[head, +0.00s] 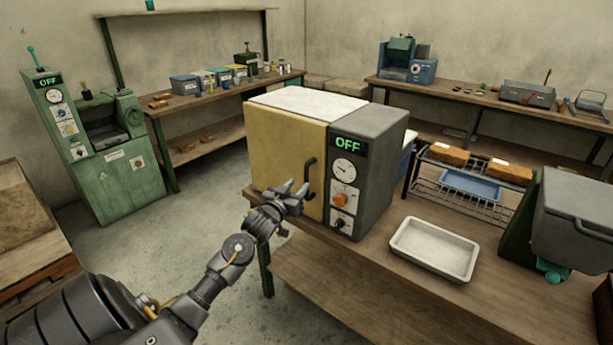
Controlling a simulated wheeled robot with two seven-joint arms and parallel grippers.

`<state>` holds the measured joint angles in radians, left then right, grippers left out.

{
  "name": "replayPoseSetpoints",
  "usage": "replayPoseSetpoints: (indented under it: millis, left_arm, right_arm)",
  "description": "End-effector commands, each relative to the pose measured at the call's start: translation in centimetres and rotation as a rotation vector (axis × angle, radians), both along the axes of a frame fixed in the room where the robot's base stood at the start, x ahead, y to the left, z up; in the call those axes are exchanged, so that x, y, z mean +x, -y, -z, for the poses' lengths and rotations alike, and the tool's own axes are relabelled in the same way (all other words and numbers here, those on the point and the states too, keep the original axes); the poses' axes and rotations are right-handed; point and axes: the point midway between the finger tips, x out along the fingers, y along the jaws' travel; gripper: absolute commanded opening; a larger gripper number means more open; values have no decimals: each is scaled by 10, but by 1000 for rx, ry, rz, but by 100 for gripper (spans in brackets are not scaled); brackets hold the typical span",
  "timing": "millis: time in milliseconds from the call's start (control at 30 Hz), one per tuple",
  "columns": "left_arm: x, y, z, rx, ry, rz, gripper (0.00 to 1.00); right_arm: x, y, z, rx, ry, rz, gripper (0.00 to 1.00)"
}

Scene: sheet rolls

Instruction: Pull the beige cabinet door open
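The beige cabinet door (282,160) is the front of a box-shaped machine on the wooden bench. It looks shut, flush with the body. A dark curved handle (308,178) stands at its right edge. My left gripper (298,190) is in front of the door's lower right part, with its fingertips close to the handle. Two fingers show apart, so it looks open. I cannot tell whether the fingers touch the handle. My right gripper is not in view.
A grey control panel (365,170) reading OFF is right of the door. A white tray (435,248) lies on the bench (345,262), beside a wire rack (460,188). A green machine (110,155) stands at the left. Open floor (215,200) lies left of the bench.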

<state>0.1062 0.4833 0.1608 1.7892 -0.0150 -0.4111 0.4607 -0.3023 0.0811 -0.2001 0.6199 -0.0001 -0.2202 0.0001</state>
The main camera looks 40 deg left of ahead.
Motion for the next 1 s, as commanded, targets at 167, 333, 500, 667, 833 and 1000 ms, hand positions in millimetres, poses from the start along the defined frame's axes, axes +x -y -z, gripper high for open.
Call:
replayPoseSetpoints:
  millis: [167,333,500,667,833,1000]
  left_arm:
    - [34,-8,-3,-2,0,-2,35]
    - [56,-13,-2,0,0,-1,35]
    - [66,-15,0,0,0,0,35]
    - [68,-15,0,0,0,0,35]
    - [68,-15,0,0,0,0,31]
    - [68,-15,0,0,-1,0,9]
  right_arm:
    - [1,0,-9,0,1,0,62]
    - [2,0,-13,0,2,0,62]
    - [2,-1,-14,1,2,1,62]
    - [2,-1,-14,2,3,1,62]
    - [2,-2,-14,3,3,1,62]
    - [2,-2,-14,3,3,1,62]
